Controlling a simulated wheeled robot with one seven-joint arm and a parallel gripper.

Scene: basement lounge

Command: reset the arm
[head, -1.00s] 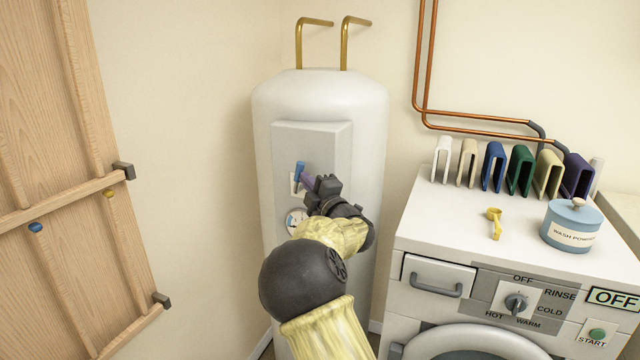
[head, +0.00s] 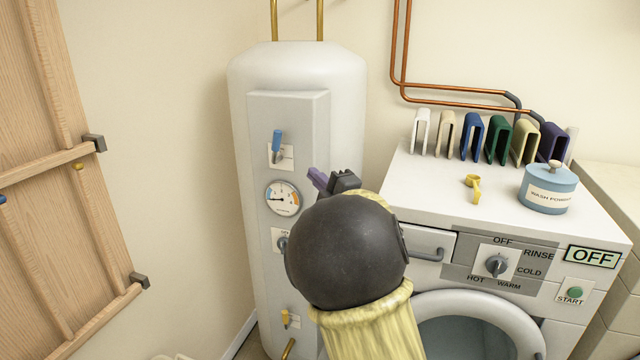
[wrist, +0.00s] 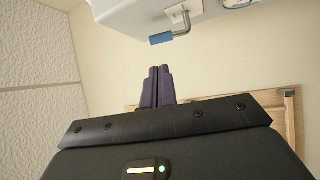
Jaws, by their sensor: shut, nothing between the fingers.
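My gripper (head: 318,180) is in front of the white water heater (head: 297,75), to the right of its dial, with my arm's dark round joint below it. In the wrist view its purple fingers (wrist: 157,87) are shut together with nothing between them. The blue-handled lever (head: 277,146) on the heater's panel points up, apart from the gripper. It also shows in the wrist view (wrist: 162,38), beyond the fingertips. Part of the heater's lower panel is hidden behind my arm.
The washing machine (head: 420,215) stands to the right, its display reading OFF. On its top are a yellow scoop (head: 474,188), a blue wash powder tub (head: 549,190) and several coloured clips. Bare wall lies between door and heater.

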